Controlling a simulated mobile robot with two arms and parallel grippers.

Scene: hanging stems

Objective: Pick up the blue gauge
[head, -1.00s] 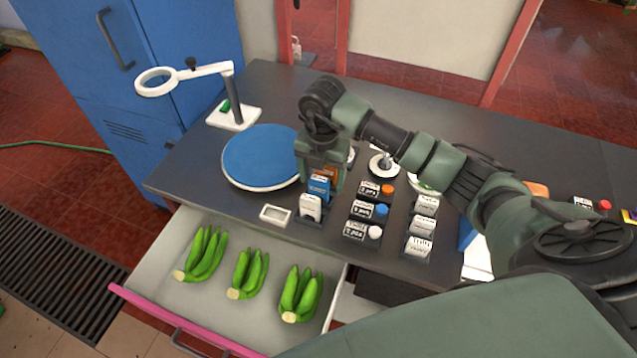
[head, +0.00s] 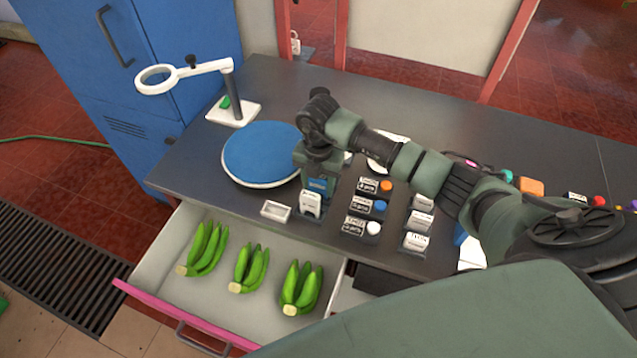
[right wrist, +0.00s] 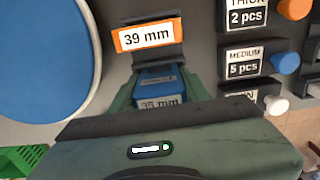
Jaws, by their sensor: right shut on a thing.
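The blue gauge (head: 318,184), a small block with a "35 mm" label, stands in the row of gauges at the front of the bench. It also shows in the right wrist view (right wrist: 160,84), between the green fingers. My right gripper (head: 317,190) points down and is shut on the blue gauge; its body hides part of it. An orange gauge labelled "39 mm" (right wrist: 148,36) stands just beyond it in the right wrist view. A white gauge (head: 311,204) stands in front of it in the head view. My left gripper is not in view.
A blue round turntable (head: 262,153) and a white magnifier stand (head: 233,111) are to the left. Labelled boxes (head: 364,205) stand close to the right. A small white tray (head: 276,211) is at the front edge. Below, an open drawer (head: 213,292) holds green bananas.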

